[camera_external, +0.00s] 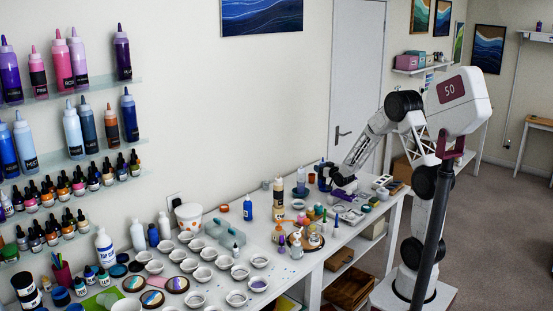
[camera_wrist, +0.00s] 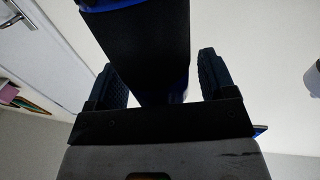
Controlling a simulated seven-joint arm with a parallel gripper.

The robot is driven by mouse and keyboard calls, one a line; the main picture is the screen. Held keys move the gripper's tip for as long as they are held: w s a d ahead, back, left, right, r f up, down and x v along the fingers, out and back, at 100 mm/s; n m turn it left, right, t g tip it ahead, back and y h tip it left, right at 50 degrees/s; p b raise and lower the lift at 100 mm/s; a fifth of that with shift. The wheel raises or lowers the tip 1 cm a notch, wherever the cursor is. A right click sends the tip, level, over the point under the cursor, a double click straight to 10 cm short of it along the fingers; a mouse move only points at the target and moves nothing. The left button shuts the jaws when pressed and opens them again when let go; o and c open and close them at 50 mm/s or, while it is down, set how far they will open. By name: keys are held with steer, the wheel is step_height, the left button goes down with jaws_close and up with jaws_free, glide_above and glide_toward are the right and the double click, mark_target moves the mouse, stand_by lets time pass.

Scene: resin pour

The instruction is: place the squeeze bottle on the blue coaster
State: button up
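My gripper (camera_wrist: 157,60) points toward the wall in the wrist view, its two dark fingers apart. Between them is a black-and-blue object (camera_wrist: 145,40), which looks like a bottle with a dark label. A pale gap shows on its right side; whether both fingers touch it I cannot tell. In the external view my gripper (camera_external: 326,175) is low over the far end of the table, with something dark blue at it. A blue squeeze bottle (camera_external: 248,208) stands farther left on the table. Dark blue round discs (camera_external: 118,270) lie at the near left; I cannot tell which is the coaster.
Several small white cups (camera_external: 203,274) fill the near table. A wooden tray with small bottles (camera_external: 305,241) and a tall beige bottle (camera_external: 278,192) stand mid-table. A white bucket (camera_external: 188,216) is by the wall. Wall shelves (camera_external: 75,157) hold bottles. Free room is narrow.

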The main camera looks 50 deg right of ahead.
steer(key=shift+r, duration=0.2)
steer(key=shift+s+a, duration=0.2)
steer(key=shift+s, duration=0.85)
step_height(320, 180, up, 7)
steer(key=s, duration=0.2)
steer(key=shift+s+a, duration=0.3)
steer(key=shift+s, duration=0.1)
